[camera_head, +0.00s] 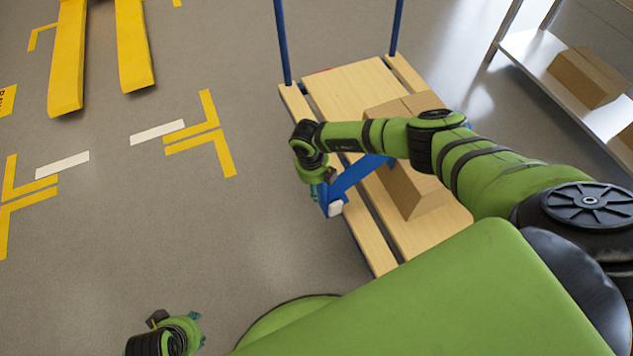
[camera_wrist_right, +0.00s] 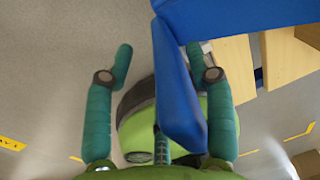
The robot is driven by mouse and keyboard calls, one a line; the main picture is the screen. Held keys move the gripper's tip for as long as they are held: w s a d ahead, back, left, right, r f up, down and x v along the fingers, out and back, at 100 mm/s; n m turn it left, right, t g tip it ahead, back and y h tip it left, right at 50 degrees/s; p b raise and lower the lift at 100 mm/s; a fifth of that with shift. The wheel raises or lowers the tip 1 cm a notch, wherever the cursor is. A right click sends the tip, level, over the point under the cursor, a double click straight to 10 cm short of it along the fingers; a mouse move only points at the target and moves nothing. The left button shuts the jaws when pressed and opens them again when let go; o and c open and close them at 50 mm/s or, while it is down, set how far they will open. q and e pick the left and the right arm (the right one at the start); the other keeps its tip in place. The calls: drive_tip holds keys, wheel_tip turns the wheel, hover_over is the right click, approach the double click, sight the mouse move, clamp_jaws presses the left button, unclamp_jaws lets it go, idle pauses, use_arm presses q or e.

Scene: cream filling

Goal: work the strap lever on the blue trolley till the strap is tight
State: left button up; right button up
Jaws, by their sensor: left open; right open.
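The blue trolley (camera_head: 284,45) has a slatted wooden deck and blue uprights. A cardboard box (camera_head: 403,190) stands on the deck, partly hidden by my right arm. A blue strap (camera_head: 352,177) runs down from the box to a small white piece (camera_head: 335,208) at the deck's left edge. My right gripper (camera_head: 318,188) is beside the strap's lower end. In the right wrist view a blue lever-like piece (camera_wrist_right: 180,95) lies between the open fingers of my right gripper (camera_wrist_right: 165,70), with no clear contact. My left gripper (camera_head: 197,330) is open, low at the left, away from the trolley.
A shelf (camera_head: 540,60) with a cardboard box (camera_head: 588,78) stands at the right. Yellow forks (camera_head: 135,45) lie at the upper left. The floor left of the trolley, with yellow and white markings (camera_head: 205,140), is clear.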

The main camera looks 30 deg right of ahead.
wheel_tip(320, 180, up, 12)
drive_tip(key=a, duration=0.1)
drive_tip(key=shift+a, duration=0.15)
idle(0.3)
